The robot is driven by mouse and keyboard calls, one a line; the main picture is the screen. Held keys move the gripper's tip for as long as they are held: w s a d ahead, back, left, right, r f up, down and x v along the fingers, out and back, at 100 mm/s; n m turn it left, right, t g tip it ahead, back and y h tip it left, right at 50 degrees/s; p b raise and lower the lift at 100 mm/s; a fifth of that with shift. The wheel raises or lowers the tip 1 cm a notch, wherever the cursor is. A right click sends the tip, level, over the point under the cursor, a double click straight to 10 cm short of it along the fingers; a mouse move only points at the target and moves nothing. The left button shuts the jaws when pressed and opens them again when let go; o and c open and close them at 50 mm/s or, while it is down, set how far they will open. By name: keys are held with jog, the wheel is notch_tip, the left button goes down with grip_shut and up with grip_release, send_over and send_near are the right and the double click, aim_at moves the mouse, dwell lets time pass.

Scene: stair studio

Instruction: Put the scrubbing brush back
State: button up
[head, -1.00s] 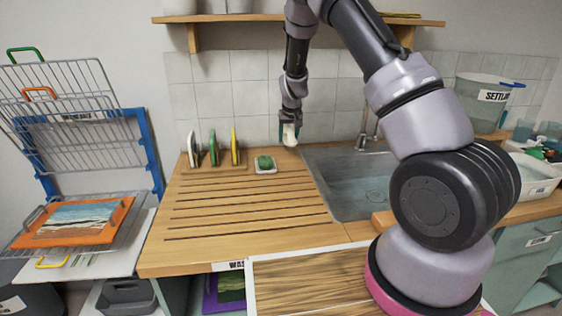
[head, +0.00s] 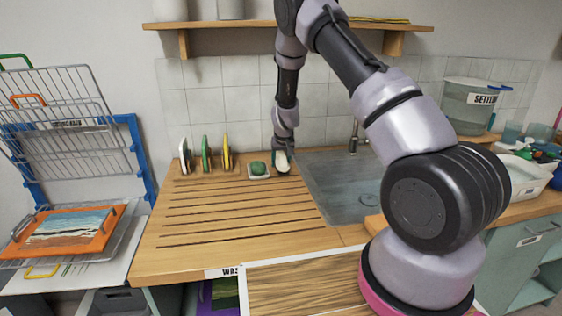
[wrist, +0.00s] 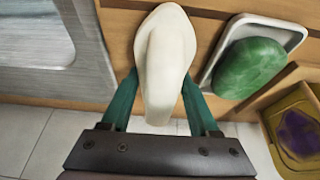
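My gripper (head: 283,155) is low at the back of the grooved wooden draining board (head: 240,240), left of the sink. In the wrist view its two teal fingers (wrist: 162,100) are closed on the sides of a cream, rounded, elongated thing, which I take to be the scrubbing brush (wrist: 164,50). In the head view the brush (head: 282,161) shows as a small pale shape under the gripper, at or just above the board; contact is unclear. Its bristles are hidden.
Just left of the brush is a white dish (head: 268,176) with a green lump (head: 258,168). Several upright coloured squeegee-like pieces (head: 206,154) stand further left. The metal sink (head: 345,190) lies right. The board's front is clear.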

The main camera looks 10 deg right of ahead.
jog(key=shift+o, duration=1.4)
jog(key=shift+r, duration=0.15)
jog(key=v, duration=1.2)
jog(key=shift+w, duration=0.1)
jog(key=s+d+r+m+t+y, duration=0.1)
jog(key=s+d+r, duration=0.1)
jog(key=s+r, duration=0.7)
jog(key=s+d+r+m+y, duration=0.1)
jog(key=s+r, duration=0.5)
jog(key=r, duration=0.7)
jog(key=s+d+r+m, duration=0.1)
jog(key=s+r, duration=0.3)
jog(key=s, duration=0.7)
jog(key=s+d+r+m+t, duration=0.1)
jog(key=s+r, duration=0.3)
jog(key=s, duration=0.7)
jog(key=shift+s+d+t, duration=0.2)
jog(key=shift+d+t, duration=0.1)
jog(key=shift+d, duration=0.1)
